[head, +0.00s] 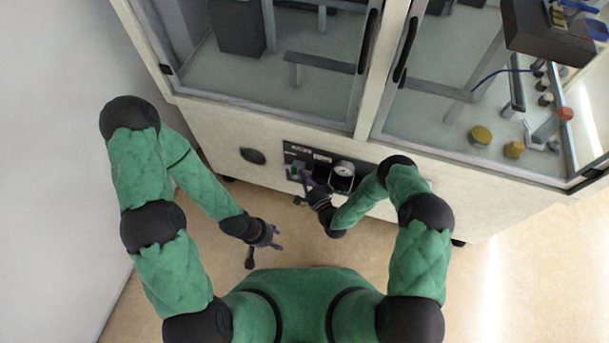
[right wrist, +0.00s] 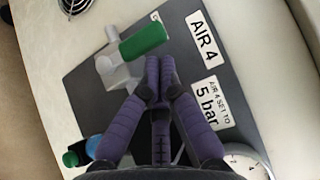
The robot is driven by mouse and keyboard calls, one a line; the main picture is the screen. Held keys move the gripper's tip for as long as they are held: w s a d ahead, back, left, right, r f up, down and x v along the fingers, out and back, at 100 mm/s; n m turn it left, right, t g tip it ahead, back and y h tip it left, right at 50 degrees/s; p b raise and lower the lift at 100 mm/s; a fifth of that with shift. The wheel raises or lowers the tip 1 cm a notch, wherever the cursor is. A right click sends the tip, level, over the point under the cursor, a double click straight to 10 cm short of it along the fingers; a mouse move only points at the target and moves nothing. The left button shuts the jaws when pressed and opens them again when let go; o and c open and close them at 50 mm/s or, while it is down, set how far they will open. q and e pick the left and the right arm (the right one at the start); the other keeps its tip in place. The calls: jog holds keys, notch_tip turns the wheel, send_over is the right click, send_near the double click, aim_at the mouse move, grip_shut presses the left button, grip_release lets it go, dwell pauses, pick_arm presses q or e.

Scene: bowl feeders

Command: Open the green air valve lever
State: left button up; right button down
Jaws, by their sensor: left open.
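The green air valve lever (right wrist: 143,40) sits on a grey metal valve body (right wrist: 118,70) on the dark AIR 4 panel in the right wrist view. The lever lies across the panel, pointing toward the AIR 4 label. In the head view the green of the lever (head: 294,172) is small beside my right gripper (head: 305,178). In the right wrist view my right gripper (right wrist: 160,72) has its fingers together, with the tips just below the lever. I cannot tell whether they touch it. My left gripper (head: 264,255) is open and empty, away from the cabinet.
A pressure gauge (right wrist: 243,163) is at the panel's lower right, and a blue and green fitting (right wrist: 80,153) at its lower left. The glass-doored cabinet (head: 225,125) stands in front of me. A white wall (head: 50,150) is at the left. The floor around my left gripper is clear.

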jog(key=shift+a+r+n+g+p, duration=0.2)
jog(key=shift+n+g+p, duration=0.25)
jog(key=shift+p, duration=0.2)
jog(key=shift+w+a+n+h, duration=0.1)
jog(key=shift+n+h, duration=0.15)
jog(key=shift+h, duration=0.05)
